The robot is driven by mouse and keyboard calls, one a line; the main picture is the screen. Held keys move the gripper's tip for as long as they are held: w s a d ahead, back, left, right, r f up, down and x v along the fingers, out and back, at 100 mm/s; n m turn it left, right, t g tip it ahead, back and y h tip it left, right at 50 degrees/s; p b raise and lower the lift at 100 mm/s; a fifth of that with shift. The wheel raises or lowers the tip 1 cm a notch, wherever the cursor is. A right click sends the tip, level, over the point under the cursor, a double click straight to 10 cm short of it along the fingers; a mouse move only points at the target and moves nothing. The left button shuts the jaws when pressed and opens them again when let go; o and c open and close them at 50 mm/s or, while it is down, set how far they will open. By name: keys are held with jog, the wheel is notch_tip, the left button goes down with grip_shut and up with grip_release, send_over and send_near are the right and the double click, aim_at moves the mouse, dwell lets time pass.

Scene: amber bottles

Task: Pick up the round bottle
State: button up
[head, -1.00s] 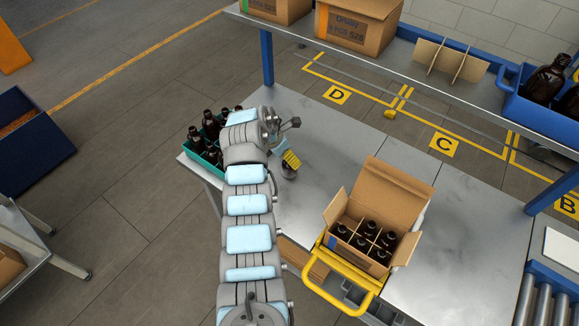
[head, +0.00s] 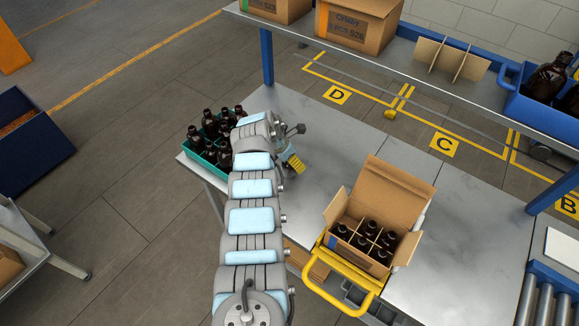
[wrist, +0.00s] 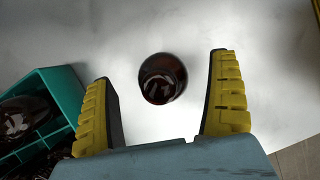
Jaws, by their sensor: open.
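A dark amber round bottle (wrist: 162,80) stands on the metal table in the wrist view, seen from above. It lies between the two yellow fingers of my gripper (wrist: 162,68), slightly beyond the middle of the gap, with clear space on both sides. My gripper is open and holds nothing. In the head view my gripper (head: 294,163) is low over the table, right of the teal crate; my arm and gripper hide the bottle there.
The teal crate (wrist: 48,80) with several dark bottles is close to the left finger. An open cardboard box (head: 343,246) with bottles in dividers stands to the right. A shelf (head: 400,62) spans the back. Bare table (head: 340,150) lies right of my gripper.

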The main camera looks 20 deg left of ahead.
jog(key=shift+b+x, duration=0.95)
jog(key=shift+x, duration=0.25)
jog(key=c, duration=1.3)
